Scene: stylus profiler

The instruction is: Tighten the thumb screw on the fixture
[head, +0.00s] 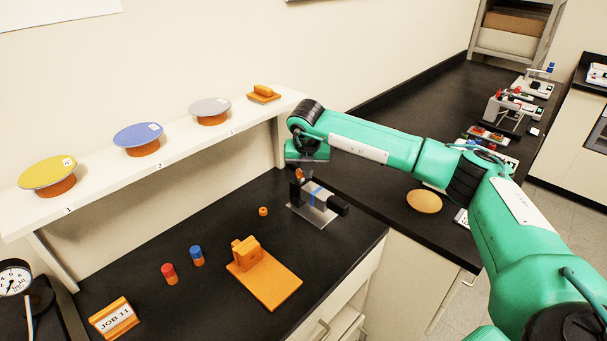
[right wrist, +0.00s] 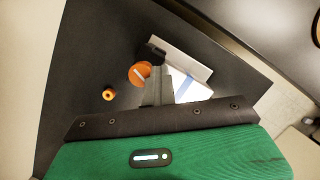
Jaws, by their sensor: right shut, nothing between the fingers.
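The fixture is a pale metal plate (head: 322,213) with black blocks and a blue stripe, near the counter's right end; its plate also shows in the right wrist view (right wrist: 190,60). An orange thumb screw (head: 299,174) with a white line across its head shows in the right wrist view (right wrist: 139,75). My right gripper (head: 305,172) points down over the fixture. Its grey fingers (right wrist: 157,88) are together and empty, close beside the screw head; whether they touch it I cannot tell. The screw's lower part is hidden. My left gripper is not in view.
A small orange ring (head: 263,211) lies left of the fixture. An orange stand (head: 275,286), red (head: 169,274) and blue-topped (head: 197,256) pegs and a job block (head: 115,319) stand further left. A white shelf (head: 185,157) with colored discs runs behind.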

